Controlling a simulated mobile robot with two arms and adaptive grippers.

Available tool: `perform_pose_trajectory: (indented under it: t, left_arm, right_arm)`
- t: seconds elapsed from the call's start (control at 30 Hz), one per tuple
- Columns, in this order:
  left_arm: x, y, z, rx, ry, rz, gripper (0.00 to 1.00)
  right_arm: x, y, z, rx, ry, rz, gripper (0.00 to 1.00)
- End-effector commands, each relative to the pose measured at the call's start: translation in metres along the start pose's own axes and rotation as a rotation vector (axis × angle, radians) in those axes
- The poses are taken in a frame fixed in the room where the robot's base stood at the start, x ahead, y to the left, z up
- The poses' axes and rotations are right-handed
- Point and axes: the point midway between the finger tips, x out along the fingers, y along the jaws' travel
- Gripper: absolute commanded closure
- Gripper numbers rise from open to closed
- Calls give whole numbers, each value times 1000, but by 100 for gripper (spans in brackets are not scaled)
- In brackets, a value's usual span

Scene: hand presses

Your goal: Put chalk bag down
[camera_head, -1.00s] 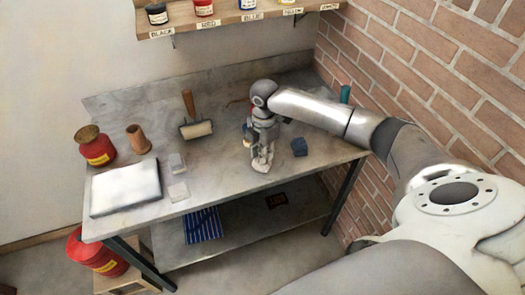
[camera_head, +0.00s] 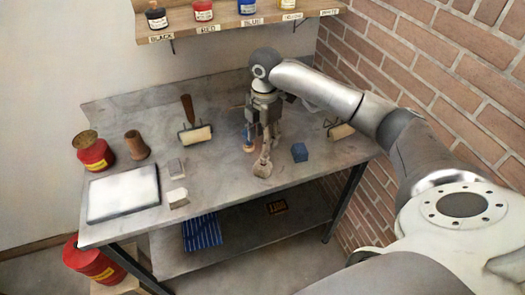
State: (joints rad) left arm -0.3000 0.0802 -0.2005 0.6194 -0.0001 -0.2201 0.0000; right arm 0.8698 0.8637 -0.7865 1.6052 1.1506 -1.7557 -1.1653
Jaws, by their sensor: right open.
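No thing here can be clearly told as the chalk bag. A small dark blue, blocky thing (camera_head: 299,152) rests on the grey table (camera_head: 225,178), just right of my right gripper and apart from it; I cannot tell if it is the bag. My right gripper (camera_head: 264,160) points down over the middle of the table, open, with its fingertips low near the tabletop. Nothing is clearly seen between its fingers. A partly hidden blue and brown thing (camera_head: 249,146) stands behind it. My left gripper is out of view.
A roller (camera_head: 195,134), a second roller (camera_head: 341,131), a wooden piece (camera_head: 137,145), a red can (camera_head: 95,154), a white slab (camera_head: 123,192) and two pale blocks (camera_head: 175,168) (camera_head: 178,197) are on the table. An ink shelf (camera_head: 230,20) hangs behind; a brick wall (camera_head: 435,75) stands right.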

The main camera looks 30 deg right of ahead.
Motion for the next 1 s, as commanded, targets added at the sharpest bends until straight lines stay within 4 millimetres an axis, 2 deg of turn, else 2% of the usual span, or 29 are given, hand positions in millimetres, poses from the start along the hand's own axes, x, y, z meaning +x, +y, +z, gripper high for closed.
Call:
perform_pose_trajectory:
  t: [0.13,0.33,0.87,1.0]
  left_arm:
    - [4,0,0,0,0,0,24]
    - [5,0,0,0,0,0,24]
    - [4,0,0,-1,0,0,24]
    - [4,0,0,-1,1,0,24]
  right_arm:
    - [-21,0,0,1,-1,1,56]
    - [-33,0,0,1,-1,-1,56]
    - [-32,0,0,1,-1,-2,56]
    - [-16,-4,-13,8,0,-2,56]
